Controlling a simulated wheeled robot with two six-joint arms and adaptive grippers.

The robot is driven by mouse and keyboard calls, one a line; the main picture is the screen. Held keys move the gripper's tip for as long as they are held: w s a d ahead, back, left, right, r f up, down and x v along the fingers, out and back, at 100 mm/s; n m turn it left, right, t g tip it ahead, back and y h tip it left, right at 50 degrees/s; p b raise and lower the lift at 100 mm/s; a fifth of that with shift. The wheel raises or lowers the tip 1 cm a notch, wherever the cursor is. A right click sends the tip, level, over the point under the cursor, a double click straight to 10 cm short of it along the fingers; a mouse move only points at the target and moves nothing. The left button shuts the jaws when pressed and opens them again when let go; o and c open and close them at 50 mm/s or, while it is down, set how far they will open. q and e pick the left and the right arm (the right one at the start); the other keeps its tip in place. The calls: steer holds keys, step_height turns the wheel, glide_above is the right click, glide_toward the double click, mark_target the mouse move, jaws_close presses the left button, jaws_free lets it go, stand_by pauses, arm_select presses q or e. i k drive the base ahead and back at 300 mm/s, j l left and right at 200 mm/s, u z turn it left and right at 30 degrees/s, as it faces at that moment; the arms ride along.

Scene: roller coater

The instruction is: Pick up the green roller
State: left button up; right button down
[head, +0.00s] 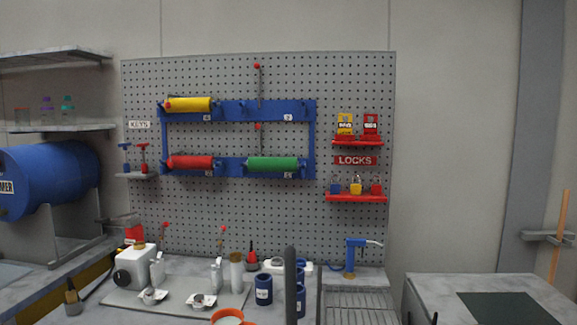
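The green roller (272,164) lies level in the lower right place of a blue rack (312,135) on the grey pegboard. Its ends rest at the blue holders, above a small white label. A red roller (190,162) hangs to its left in the lower row. A yellow roller (188,104) hangs in the upper left place. The upper right place holds no roller. I cannot make out either gripper in the head view, and nothing touches the green roller.
Below the pegboard (230,210), the bench holds a white machine (134,267), blue cups (264,289), an orange-rimmed container (228,316) and a blue tap (351,258). Red lock shelves (356,198) are right of the rack. A dark upright bar (290,285) stands in front. Space before the green roller looks clear.

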mark_target(269, 164)
steer(key=i+j, duration=0.2)
steer(key=j, duration=0.15)
steer(key=i+j, duration=0.15)
steer(key=j, duration=0.2)
steer(key=i+j+z, duration=0.1)
steer(key=j, duration=0.25)
steer(key=i+j, duration=0.25)
steer(key=j, duration=0.15)
